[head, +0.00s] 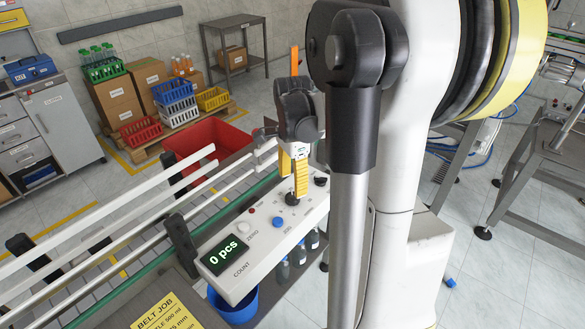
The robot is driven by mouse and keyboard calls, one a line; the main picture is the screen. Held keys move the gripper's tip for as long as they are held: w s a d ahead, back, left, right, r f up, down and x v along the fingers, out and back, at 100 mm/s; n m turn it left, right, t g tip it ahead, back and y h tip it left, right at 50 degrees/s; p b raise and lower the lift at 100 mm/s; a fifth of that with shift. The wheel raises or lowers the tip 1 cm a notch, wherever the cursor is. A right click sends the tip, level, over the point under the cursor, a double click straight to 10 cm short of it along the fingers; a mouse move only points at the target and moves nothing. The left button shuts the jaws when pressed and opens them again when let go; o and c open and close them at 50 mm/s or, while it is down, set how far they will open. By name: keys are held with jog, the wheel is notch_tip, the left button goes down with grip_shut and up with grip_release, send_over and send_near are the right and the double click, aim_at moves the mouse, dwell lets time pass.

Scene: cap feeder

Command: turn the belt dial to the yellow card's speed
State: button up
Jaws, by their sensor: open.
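The yellow card (167,314) lies at the bottom edge, partly cut off. Its heading reads "BELT JOB", with "500 ml" and a value in mm below. I cannot read a speed on it. A black knob (291,199), apparently the belt dial, sits on the light control panel (262,242). Its pointer and scale are too small to read. My gripper (293,184) points down over the panel, with its yellow fingers open just above or beside this knob. I cannot tell whether they touch it. A second black knob (321,181) sits farther along the panel, beside the fingers.
The panel also carries a display (226,254) reading "0 pcs", a white button (243,227), a blue button (278,221) and a small red one (251,210). White conveyor rails (110,232) run alongside. A red bin (212,147) stands behind. A blue bucket (234,305) is below.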

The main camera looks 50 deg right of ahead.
aim_at(292, 197)
notch_tip(292, 197, up, 6)
dwell(0.5)
jog(key=shift+a, duration=0.1)
